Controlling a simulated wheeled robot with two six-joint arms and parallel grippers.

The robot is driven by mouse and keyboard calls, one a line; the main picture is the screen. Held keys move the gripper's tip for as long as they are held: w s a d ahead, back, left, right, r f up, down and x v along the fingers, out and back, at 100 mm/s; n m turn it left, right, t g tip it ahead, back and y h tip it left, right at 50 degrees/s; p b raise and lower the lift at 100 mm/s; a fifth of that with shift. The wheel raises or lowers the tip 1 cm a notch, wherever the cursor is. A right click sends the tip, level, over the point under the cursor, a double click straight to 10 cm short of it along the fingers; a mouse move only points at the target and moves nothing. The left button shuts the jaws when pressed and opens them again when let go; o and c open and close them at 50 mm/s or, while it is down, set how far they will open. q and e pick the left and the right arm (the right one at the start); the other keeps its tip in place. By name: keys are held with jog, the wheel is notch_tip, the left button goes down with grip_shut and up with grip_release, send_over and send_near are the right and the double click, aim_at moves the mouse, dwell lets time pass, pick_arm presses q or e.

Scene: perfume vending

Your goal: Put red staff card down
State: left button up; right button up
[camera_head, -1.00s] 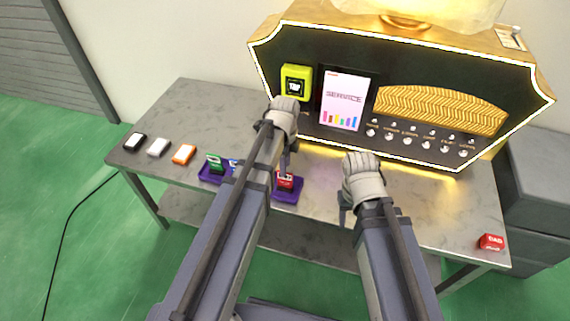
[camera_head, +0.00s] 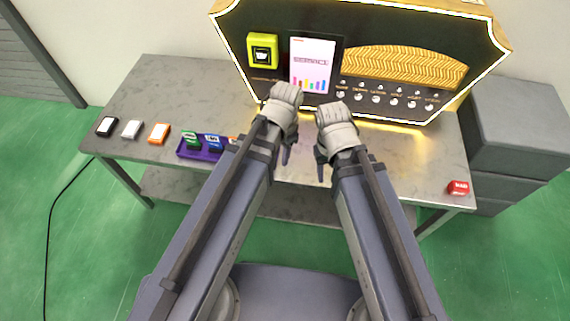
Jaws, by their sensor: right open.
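A sliver of red-orange (camera_head: 233,139) shows at the edge of my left arm. The tray's right end is hidden behind that arm, so I cannot tell whether the red staff card lies there. My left gripper (camera_head: 285,155) points down over the table in front of the machine; its jaws are too hidden to judge. My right gripper (camera_head: 321,168) is open and empty, just right of it.
A black and gold machine (camera_head: 360,60) with a screen (camera_head: 312,65) and a yellow-green reader (camera_head: 262,51) stands at the back. Black, white and orange blocks (camera_head: 159,133) lie at left. A red block (camera_head: 458,188) sits at the right edge. The table's right half is mostly clear.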

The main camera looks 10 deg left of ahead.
pick_arm(q)
jog(key=s+n, duration=0.1)
jog(key=s+d+n, duration=0.1)
jog(key=s+n, duration=0.1)
jog(key=s+d+n, duration=0.1)
jog(key=shift+s+d+n, duration=0.2)
jog(key=shift+s+n, duration=0.1)
dwell(2.0)
